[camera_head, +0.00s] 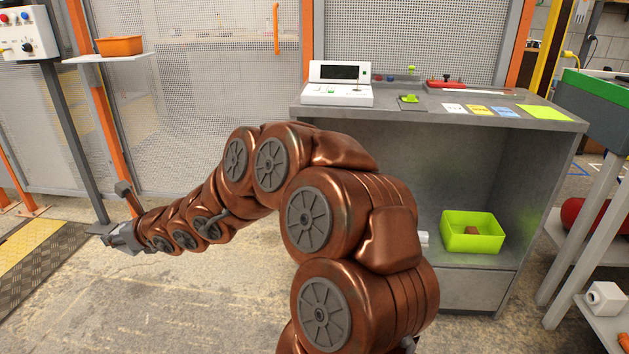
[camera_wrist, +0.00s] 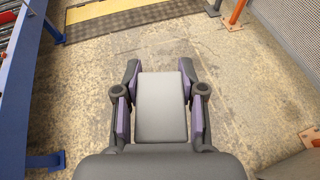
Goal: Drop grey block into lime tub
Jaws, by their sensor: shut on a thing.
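The grey block (camera_wrist: 161,105) sits between the two fingers of my gripper (camera_wrist: 160,100) in the wrist view, and the fingers are shut on it. It is held out over bare floor. In the head view my gripper (camera_head: 113,234) is at the far left, low in the picture, and the block is hard to tell from the gripper there. The lime tub (camera_head: 456,243) stands on the lower shelf of the grey bench at the right, far from my gripper. A small reddish-brown object (camera_head: 472,230) lies inside the tub.
The grey bench (camera_head: 440,113) carries a white device (camera_head: 337,91), cards and small items on top. A dark post (camera_head: 72,140) stands close by my gripper at the left. An orange bin (camera_head: 120,46) sits on a wall shelf. A blue frame (camera_wrist: 22,85) is at the wrist view's left.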

